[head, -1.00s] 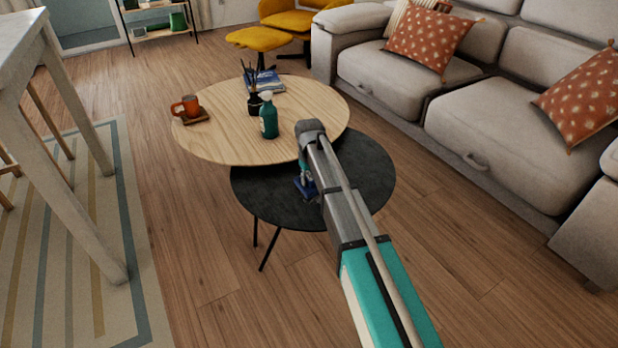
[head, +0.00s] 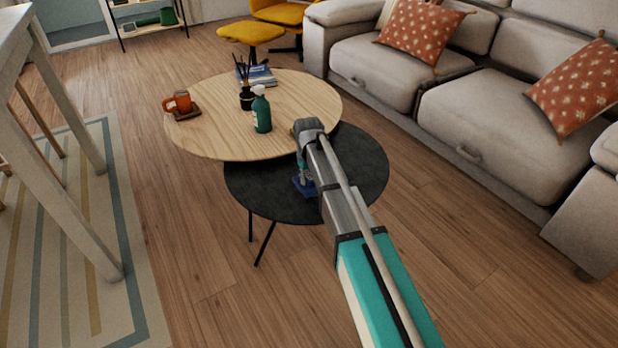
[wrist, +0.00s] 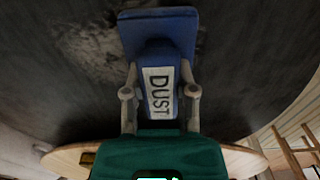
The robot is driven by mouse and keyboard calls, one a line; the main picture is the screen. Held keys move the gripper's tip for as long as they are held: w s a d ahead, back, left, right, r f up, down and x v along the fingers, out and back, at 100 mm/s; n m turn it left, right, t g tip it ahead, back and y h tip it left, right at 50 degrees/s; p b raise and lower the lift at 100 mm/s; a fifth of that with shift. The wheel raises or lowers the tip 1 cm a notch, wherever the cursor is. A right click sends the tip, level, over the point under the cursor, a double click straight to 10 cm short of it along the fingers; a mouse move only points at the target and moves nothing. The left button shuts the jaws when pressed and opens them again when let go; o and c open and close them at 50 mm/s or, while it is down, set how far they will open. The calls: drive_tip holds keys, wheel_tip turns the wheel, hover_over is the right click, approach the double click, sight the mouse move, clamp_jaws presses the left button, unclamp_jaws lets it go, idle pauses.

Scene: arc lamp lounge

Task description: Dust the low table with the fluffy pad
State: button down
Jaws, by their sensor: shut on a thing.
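My gripper (wrist: 160,95) is shut on a blue pad tool (wrist: 158,28) with a white label reading DUST. In the wrist view its flat blue head is against or just above the dark table top; I cannot tell whether they touch. The low black round table (head: 262,193) shows under it in the head view, where the blue pad (head: 302,188) is partly hidden by my arm. A pale grey dusty patch (wrist: 92,55) lies on the black top left of the pad in the wrist view. The pad's underside is hidden.
A round wooden table (head: 205,140) overlaps the black one and carries an orange mug (head: 182,101), a green spray bottle (head: 262,112), a dark reed holder (head: 246,98) and books (head: 262,76). A grey sofa (head: 490,110) stands right. Wooden floor is clear in front.

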sight(315, 190)
drive_tip(key=shift+s+d+f, duration=0.1)
drive_tip(key=shift+s+d, duration=0.45)
drive_tip(key=shift+s, duration=0.3)
drive_tip(key=shift+s+d, duration=0.55)
drive_tip(key=shift+s, duration=0.3)
drive_tip(key=shift+s+d, duration=0.55)
drive_tip(key=shift+s, duration=0.25)
drive_tip(key=shift+s+d, duration=0.55)
drive_tip(key=shift+s, duration=0.25)
drive_tip(key=shift+w+d, duration=0.7)
drive_tip(key=shift+d, duration=0.35)
